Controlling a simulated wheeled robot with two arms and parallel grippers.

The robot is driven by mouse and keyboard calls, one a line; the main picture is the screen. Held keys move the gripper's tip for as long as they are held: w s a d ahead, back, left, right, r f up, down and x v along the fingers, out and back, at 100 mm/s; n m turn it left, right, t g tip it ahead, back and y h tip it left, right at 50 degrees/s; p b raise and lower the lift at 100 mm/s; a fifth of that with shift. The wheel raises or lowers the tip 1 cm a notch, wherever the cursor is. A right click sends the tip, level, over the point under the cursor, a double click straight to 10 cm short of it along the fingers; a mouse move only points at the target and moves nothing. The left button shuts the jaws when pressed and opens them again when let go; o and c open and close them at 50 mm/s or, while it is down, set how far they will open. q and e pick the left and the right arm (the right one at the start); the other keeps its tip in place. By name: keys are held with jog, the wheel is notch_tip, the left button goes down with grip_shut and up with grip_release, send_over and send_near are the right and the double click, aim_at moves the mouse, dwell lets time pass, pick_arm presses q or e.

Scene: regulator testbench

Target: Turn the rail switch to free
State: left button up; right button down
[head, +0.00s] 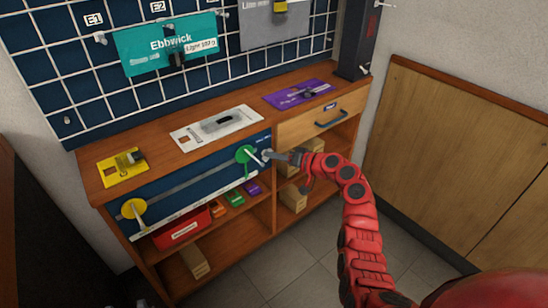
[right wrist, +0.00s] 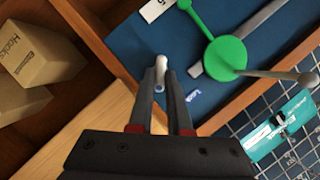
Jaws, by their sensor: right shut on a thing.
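The rail switch (right wrist: 161,62) is a small pale lever at the right end of the blue rail panel (head: 190,187). In the right wrist view its rounded white tip shows between my fingers. My right gripper (head: 274,156) is at this end of the panel, shut on the switch; its fingers also show in the right wrist view (right wrist: 160,90). A small blue-and-white label (right wrist: 193,95) lies beside the fingers; its text is too small to read surely. The fingers hide part of the switch's base. My left gripper is not in view.
A green disc with a handle (head: 244,154) sits on the rail close left of my gripper; a yellow disc (head: 134,208) is at the far left. A wooden drawer (head: 300,127) with a dark handle is to the right. Boxes (head: 293,198) stand on shelves below.

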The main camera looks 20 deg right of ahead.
jog(key=shift+f, duration=0.1)
dwell(0.4)
jog(key=c, duration=0.9)
grip_release()
jog(key=shift+o, duration=0.2)
jog(key=p+v, duration=0.2)
jog(key=v, duration=1.5)
jog(key=shift+s+d+p, duration=0.15)
jog(key=shift+d+p, duration=0.05)
jog(key=shift+p, duration=0.2)
